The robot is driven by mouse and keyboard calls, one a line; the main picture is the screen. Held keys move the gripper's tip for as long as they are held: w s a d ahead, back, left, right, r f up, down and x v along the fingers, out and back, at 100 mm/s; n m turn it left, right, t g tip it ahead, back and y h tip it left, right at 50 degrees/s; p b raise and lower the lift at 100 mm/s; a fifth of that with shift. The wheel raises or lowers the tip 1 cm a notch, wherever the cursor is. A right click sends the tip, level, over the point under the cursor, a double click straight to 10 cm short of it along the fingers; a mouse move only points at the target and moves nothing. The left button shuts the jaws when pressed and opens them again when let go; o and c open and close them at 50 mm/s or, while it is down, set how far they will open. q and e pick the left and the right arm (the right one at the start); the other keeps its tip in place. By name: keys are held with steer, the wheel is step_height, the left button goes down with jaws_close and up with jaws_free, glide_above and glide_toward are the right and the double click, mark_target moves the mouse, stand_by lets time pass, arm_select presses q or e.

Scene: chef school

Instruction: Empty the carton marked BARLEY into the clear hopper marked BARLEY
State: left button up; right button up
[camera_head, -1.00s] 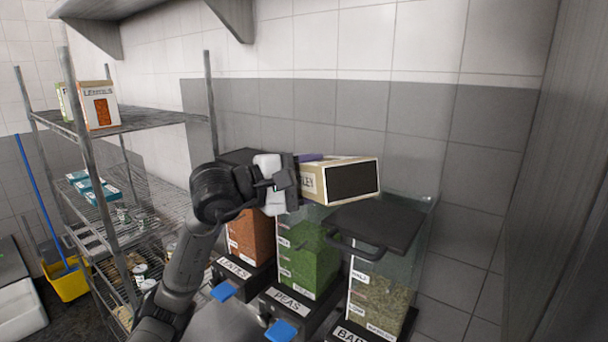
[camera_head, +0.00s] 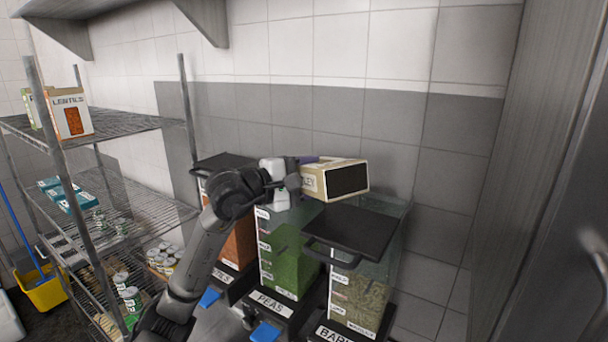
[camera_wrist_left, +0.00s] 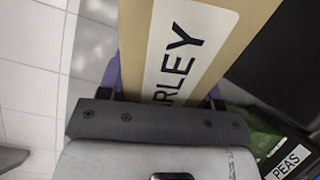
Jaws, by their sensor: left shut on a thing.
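The tan BARLEY carton (camera_head: 314,184) lies on its side in the air, its dark end facing right. My left gripper (camera_head: 292,180) is shut on it from the left; in the left wrist view the carton (camera_wrist_left: 222,20) shows the letters "RLEY" between the fingers (camera_wrist_left: 160,95). The clear BARLEY hopper (camera_head: 358,295) stands below and to the right, partly filled with pale green-brown grain. Its dark lid (camera_head: 352,230) with a handle lies tilted below the carton; glass wall shows behind it. I cannot tell how far the lid is open. My right gripper is not in view.
The green PEAS hopper (camera_head: 284,262) and orange LENTILS hopper (camera_head: 238,246) stand left of the BARLEY hopper. A wire shelf (camera_head: 128,200) with a LENTILS carton (camera_head: 70,116) and cans is at left. A tiled wall is behind, and a grey metal panel (camera_head: 520,200) is at right.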

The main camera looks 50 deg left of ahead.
arm_select(q)
steer(key=w+a+m+p, duration=0.2)
steer(key=w, duration=0.5)
steer(key=w+a+r+m+p, duration=0.1)
steer(key=w+a+m+p, duration=0.1)
steer(key=w, duration=0.5)
steer(key=shift+w+r+m+p, duration=0.2)
steer(key=shift+r+m+p, duration=0.05)
steer(key=shift+m+p, duration=0.15)
stand_by(0.9)
stand_by(2.1)
